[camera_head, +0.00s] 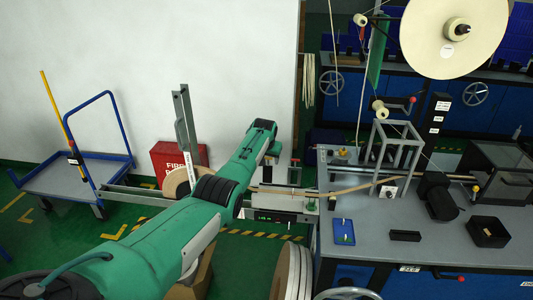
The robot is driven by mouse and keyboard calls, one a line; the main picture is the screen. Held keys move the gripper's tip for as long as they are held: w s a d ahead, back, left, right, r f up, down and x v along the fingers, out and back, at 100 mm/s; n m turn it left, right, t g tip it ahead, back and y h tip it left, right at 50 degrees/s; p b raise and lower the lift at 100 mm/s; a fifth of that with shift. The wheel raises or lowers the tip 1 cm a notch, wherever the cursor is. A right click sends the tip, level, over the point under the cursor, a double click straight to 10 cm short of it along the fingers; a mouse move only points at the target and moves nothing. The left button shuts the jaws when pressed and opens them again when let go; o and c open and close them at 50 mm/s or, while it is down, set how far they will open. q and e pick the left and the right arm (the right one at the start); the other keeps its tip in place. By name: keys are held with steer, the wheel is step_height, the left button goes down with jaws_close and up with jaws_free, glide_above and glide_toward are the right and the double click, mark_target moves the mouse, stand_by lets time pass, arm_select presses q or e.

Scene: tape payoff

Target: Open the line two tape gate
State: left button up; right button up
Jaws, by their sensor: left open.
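My left arm reaches in from the lower left, and its wrist bends down beside the left end of the bench. My left gripper (295,172) is small and partly hidden there; it is open, and I see nothing held in it. A grey upright frame (397,146) stands on the bench to its right, with a tan tape strip (360,187) running at its foot. I cannot tell which part is the line two gate, or whether it is open or shut. My right gripper is not in view.
A large cream reel (453,36) hangs above the grey bench (376,232). A blue tray (343,231), a black bin (488,232) and a dark motor-like unit (438,196) stand on it. A blue cart (88,172) and a red box (165,158) are at the left.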

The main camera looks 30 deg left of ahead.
arm_select(q)
steer(key=shift+v, duration=0.85)
steer(key=b+v, duration=0.2)
steer(key=v, duration=1)
steer(key=shift+s+f, duration=0.1)
